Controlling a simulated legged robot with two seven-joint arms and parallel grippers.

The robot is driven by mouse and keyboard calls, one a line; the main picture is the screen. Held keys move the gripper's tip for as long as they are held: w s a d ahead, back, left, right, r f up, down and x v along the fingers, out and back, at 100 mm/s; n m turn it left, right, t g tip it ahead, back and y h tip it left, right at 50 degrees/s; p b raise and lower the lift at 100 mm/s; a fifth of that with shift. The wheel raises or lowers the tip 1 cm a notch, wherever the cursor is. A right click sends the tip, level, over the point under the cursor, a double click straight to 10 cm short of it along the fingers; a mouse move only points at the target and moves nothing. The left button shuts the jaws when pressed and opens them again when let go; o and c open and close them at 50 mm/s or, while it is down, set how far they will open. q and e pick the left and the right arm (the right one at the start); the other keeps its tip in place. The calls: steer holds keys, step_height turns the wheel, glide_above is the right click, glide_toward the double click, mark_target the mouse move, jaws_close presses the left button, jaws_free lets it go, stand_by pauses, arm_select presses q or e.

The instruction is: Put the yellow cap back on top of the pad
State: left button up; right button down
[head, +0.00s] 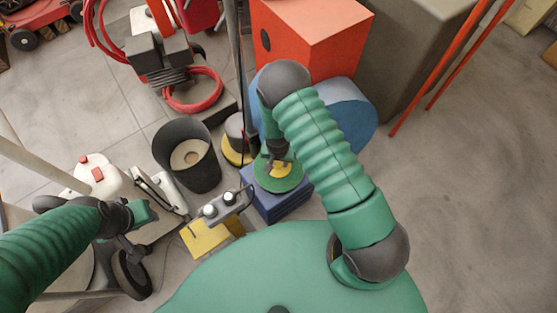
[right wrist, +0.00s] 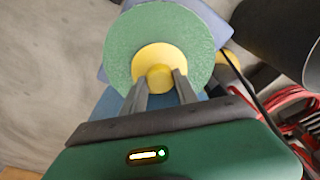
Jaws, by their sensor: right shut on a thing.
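The pad is a green disc (head: 263,185) lying on a blue block in the head view; its face also fills the upper middle of the right wrist view (right wrist: 122,50). The yellow cap (head: 281,169) is a round piece with a knob (right wrist: 159,78), over the middle of the pad. My right gripper (right wrist: 160,82) is shut on the cap's knob, one finger on each side. I cannot tell whether the cap touches the pad. My left gripper (head: 136,226) is at the lower left, away from the pad; its jaw state is unclear.
The blue block (head: 284,208) stands beside a dark open bin (head: 186,170) to its left. An orange box (head: 312,38) and a blue round object (head: 350,118) stand behind. A yellow box (head: 207,239) is in front. The floor at the right is clear.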

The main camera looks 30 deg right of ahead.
mark_target(278, 166)
stand_by(0.5)
steer(key=shift+f+b, duration=0.3)
steer(key=shift+f, duration=0.3)
steer(key=c, duration=1.2)
jaws_free()
steer(key=shift+c, duration=0.2)
steer(key=shift+r, duration=0.1)
step_height(278, 166, up, 11)
steer(key=s+p, duration=0.1)
steer(key=p, duration=0.9)
steer(key=shift+a, duration=0.45)
